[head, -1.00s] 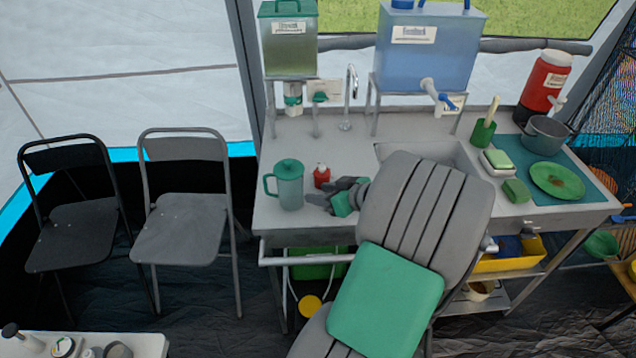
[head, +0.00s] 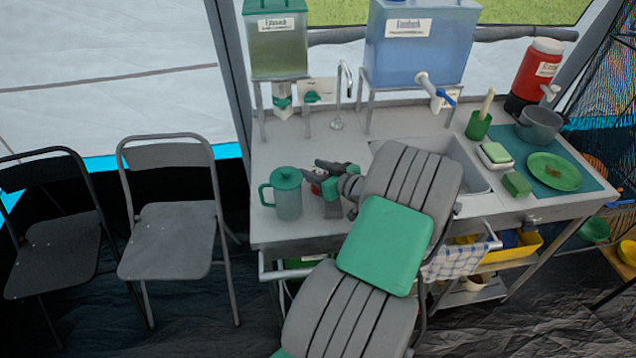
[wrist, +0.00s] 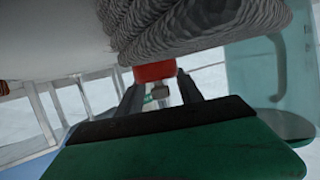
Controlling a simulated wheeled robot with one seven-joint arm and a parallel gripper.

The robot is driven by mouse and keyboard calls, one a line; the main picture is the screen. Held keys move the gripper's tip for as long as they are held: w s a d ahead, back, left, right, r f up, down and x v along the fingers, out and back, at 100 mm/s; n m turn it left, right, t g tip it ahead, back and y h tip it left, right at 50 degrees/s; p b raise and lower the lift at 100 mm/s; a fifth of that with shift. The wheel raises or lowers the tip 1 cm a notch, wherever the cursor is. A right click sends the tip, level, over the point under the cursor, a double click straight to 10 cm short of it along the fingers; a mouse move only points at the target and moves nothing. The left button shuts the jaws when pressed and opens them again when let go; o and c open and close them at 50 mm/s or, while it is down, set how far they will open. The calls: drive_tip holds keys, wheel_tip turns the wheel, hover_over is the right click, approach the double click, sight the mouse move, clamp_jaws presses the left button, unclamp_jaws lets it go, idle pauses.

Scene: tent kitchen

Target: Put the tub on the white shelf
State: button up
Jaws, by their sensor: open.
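No item is clearly a tub. The small red container (head: 315,188) on the sink counter (head: 275,228) may be it, partly hidden by my gripper (head: 322,177). In the wrist view the red container (wrist: 154,72) shows beyond and between the dark fingers of my gripper (wrist: 160,95). My gripper is open, low over the counter and close to the red container. Whether the fingers touch it I cannot tell. No white shelf is clearly in view.
A teal lidded pitcher (head: 287,195) stands just left of the red container, close to my gripper; it shows in the wrist view (wrist: 262,75). Behind stand a tap (head: 341,95) and a blue water tank (head: 420,45). Folding chairs (head: 170,240) stand left of the counter.

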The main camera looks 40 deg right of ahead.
drive_tip(key=shift+w+f, duration=0.1)
drive_tip(key=shift+w, duration=0.25)
clamp_jaws()
idle(0.4)
